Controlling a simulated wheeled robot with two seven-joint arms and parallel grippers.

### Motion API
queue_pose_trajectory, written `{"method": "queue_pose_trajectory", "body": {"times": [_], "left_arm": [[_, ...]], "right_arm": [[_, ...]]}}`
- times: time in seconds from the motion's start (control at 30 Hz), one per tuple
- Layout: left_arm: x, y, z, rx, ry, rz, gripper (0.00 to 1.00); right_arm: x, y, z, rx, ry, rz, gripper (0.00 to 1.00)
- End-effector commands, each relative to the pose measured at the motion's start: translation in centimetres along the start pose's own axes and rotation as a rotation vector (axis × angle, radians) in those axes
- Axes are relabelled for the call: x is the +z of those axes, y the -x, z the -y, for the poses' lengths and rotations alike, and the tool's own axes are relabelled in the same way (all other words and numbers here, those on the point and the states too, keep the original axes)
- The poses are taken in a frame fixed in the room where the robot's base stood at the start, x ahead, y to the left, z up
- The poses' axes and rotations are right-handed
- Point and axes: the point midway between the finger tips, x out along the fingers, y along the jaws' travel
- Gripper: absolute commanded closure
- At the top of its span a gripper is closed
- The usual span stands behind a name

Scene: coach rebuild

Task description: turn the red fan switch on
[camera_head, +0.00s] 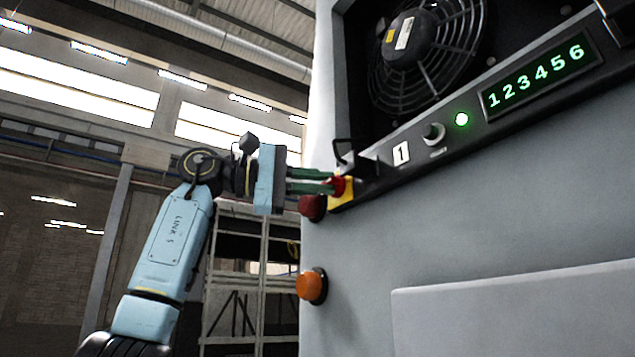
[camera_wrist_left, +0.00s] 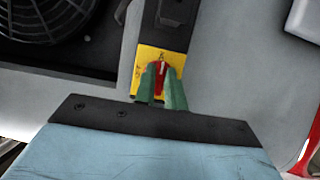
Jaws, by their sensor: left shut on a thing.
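The red fan switch (camera_head: 339,185) sits on a yellow plate (camera_head: 348,194) at the left end of the dark panel strip. My left gripper (camera_head: 330,183) reaches it from the left, with its green fingers shut on the switch. In the left wrist view the red switch (camera_wrist_left: 158,74) shows between the two green fingertips (camera_wrist_left: 160,80), in front of the yellow plate (camera_wrist_left: 177,62). The fingers hide part of the switch, and I cannot tell its position. The large fan (camera_head: 425,45) is in the recess above the panel. My right gripper is not in view.
The dark strip holds a black bracket (camera_head: 352,158), a "1" label (camera_head: 401,154), a knob (camera_head: 433,132), a lit green lamp (camera_head: 461,119) and a display reading 123456 (camera_head: 537,77). Red (camera_head: 312,208) and orange (camera_head: 311,286) lamps protrude from the cabinet's left edge.

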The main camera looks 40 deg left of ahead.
Motion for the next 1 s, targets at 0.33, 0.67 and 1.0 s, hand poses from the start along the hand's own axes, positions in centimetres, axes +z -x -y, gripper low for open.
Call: {"method": "queue_pose_trajectory", "body": {"times": [0.33, 0.67, 1.0], "left_arm": [[-0.03, -0.01, 0.01, -0.009, -0.019, -0.002, 1.00], [-0.02, -0.01, 0.01, -0.008, -0.018, -0.002, 0.69], [-0.04, 0.25, 0.00, -0.007, -0.017, -0.002, 0.66]], "right_arm": [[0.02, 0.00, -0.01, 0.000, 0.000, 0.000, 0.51], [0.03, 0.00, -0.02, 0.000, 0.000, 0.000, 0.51], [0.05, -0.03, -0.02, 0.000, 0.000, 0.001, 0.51]]}}
